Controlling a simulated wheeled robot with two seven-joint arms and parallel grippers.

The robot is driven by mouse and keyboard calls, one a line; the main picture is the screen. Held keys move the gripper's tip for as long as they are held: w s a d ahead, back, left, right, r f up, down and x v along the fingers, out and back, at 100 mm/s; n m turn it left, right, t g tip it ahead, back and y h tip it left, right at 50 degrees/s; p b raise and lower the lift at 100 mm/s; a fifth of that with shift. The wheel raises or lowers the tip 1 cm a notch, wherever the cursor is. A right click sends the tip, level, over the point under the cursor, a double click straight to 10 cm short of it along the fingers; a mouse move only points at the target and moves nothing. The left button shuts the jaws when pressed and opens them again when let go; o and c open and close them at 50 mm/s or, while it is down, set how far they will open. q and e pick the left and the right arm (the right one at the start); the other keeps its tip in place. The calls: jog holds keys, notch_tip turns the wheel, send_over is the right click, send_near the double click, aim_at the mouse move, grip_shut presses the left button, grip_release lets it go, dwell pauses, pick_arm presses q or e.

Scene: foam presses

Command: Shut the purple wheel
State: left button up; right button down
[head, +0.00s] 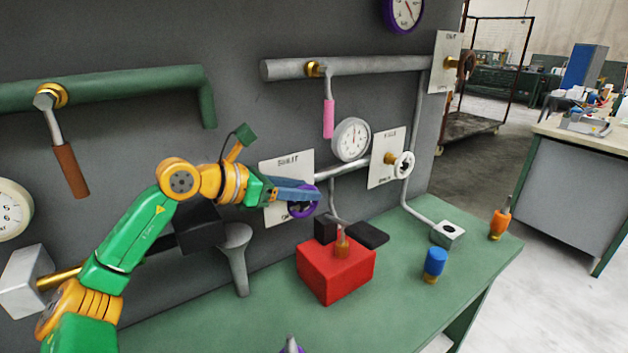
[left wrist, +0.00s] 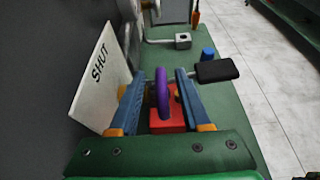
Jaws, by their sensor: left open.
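The purple wheel (head: 303,210) is on a pipe in front of a white plate (head: 275,215) with SHUT printed at its top. My left gripper (head: 312,194) is at the wheel and partly hides it in the head view. In the left wrist view, the purple wheel (left wrist: 162,92) stands edge-on between the two blue fingers of my open left gripper (left wrist: 160,76). I see a gap on each side of it, wider on the right. The SHUT plate (left wrist: 97,75) is to the left of the fingers. My right gripper is not in view.
A red block (head: 337,272) stands on the green bench (head: 400,290) below the wheel. A white wheel (head: 404,165) and a gauge (head: 351,139) are to the right. A grey funnel-shaped piece (head: 236,250) stands below my left arm. A blue cylinder (head: 435,262) is near the bench's right edge.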

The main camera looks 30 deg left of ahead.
aim_at(317, 189)
pick_arm(q)
jog(key=x, duration=0.1)
jog(key=p+x, duration=0.1)
jog(key=x, duration=0.1)
jog(key=shift+w+d+r, duration=0.1)
jog(key=shift+w+d, duration=0.2)
jog(key=shift+w+f, duration=0.15)
jog(key=shift+f, duration=0.05)
jog(key=shift+a, duration=0.1)
grip_shut()
jog(key=g+p, duration=0.1)
jog(key=p, duration=0.3)
jog(key=shift+r, duration=0.25)
jog(key=shift+f, duration=0.25)
jog(key=shift+f+y, duration=0.15)
jog(key=shift+y, duration=0.15)
grip_release()
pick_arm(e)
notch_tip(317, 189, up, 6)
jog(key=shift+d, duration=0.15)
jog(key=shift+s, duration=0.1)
